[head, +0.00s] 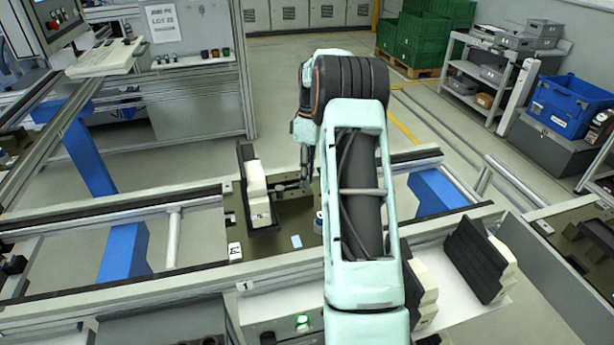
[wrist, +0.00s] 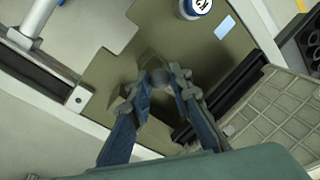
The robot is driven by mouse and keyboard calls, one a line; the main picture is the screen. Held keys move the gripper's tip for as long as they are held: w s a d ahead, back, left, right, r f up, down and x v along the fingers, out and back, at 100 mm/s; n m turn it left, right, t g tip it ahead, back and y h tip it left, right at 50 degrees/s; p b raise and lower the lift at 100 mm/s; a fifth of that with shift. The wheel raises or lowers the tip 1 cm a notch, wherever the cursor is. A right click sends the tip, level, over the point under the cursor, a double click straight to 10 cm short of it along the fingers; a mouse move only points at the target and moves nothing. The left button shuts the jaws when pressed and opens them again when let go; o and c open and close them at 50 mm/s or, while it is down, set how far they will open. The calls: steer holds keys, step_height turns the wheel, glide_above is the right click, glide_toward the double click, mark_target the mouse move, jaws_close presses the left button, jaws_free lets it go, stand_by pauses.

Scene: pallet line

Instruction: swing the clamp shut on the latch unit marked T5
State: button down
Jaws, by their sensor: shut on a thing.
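A latch unit with a cream stepped body (head: 257,190) and a black back plate (head: 244,160) stands upright on the olive pallet plate (head: 285,212). No T5 mark is readable on it. My gripper (head: 305,178) is low over the plate, right of that unit, partly covered by my arm. A thin metal rod runs from the unit's side towards it. In the wrist view, my gripper (wrist: 161,82) has its two fingers on either side of a blurred grey rounded knob (wrist: 158,75), shut on it. I cannot tell how far the clamp is swung.
A round blue-and-white marked piece (head: 318,222) and a pale blue card (head: 296,241) lie on the plate. More black-and-cream blocks (head: 480,260) stand on a white surface at the right. Metal conveyor rails (head: 110,220) border the plate.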

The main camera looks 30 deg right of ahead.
steer(key=c, duration=1.8)
jaws_free()
steer(key=shift+o, duration=0.2)
step_height(320, 180, up, 12)
steer(key=w+d, duration=0.1)
steer(key=shift+w+d, duration=0.25)
steer(key=shift+d, duration=0.1)
steer(key=shift+f, duration=0.1)
